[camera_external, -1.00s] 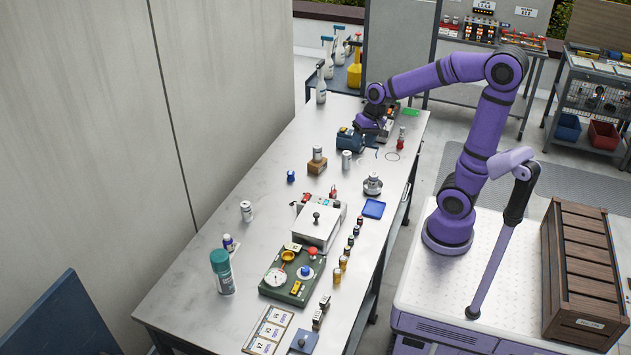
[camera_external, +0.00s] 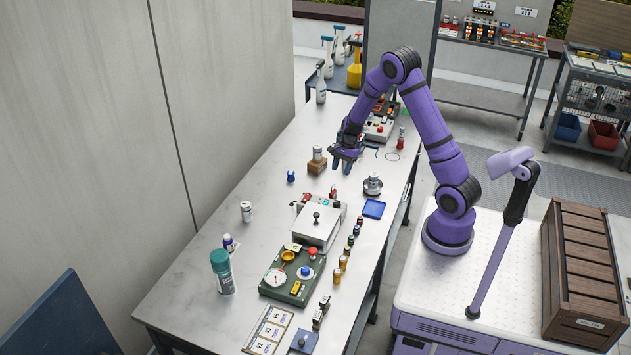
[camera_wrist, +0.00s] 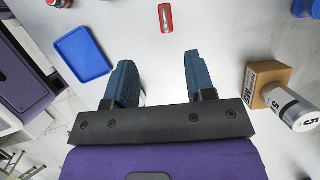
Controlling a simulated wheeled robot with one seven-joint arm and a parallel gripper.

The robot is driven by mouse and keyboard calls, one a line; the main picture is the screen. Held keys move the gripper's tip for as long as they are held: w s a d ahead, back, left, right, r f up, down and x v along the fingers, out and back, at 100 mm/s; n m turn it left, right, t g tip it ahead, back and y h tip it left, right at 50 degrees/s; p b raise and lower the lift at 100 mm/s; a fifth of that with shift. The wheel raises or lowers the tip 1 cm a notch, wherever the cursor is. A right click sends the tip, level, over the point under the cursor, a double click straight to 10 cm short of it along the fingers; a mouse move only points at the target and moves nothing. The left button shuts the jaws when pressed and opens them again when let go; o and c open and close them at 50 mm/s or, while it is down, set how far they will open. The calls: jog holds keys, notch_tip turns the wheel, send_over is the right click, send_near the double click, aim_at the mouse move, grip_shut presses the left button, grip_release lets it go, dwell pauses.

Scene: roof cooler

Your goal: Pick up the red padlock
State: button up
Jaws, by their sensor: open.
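The red padlock (camera_wrist: 165,17) lies on the pale bench top, near the upper middle of the wrist view. In the external view it looks like the small red item (camera_external: 333,191) behind the grey-lidded box. My gripper (camera_wrist: 160,62) has its two blue fingers spread wide with nothing between them. In the external view my gripper (camera_external: 345,165) hangs over the bench, a little behind the padlock. The padlock is ahead of the fingertips, roughly in line with the gap, and apart from them.
A blue tray (camera_wrist: 82,53) lies left of the fingers in the wrist view. A cardboard block (camera_wrist: 268,76) and a white can (camera_wrist: 290,108) are to the right. In the external view a grey-lidded box (camera_external: 318,225) stands in front of the padlock.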

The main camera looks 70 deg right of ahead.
aim_at(333, 191)
jog(key=x, duration=0.5)
jog(key=shift+d+f, duration=0.1)
jog(key=shift+f, duration=0.4)
jog(key=shift+w+x, duration=0.25)
jog(key=shift+x, duration=1.1)
jog(key=shift+w+x, duration=0.25)
jog(key=shift+x, duration=1.15)
jog(key=shift+r, duration=0.2)
jog(key=shift+c, duration=0.5)
grip_shut()
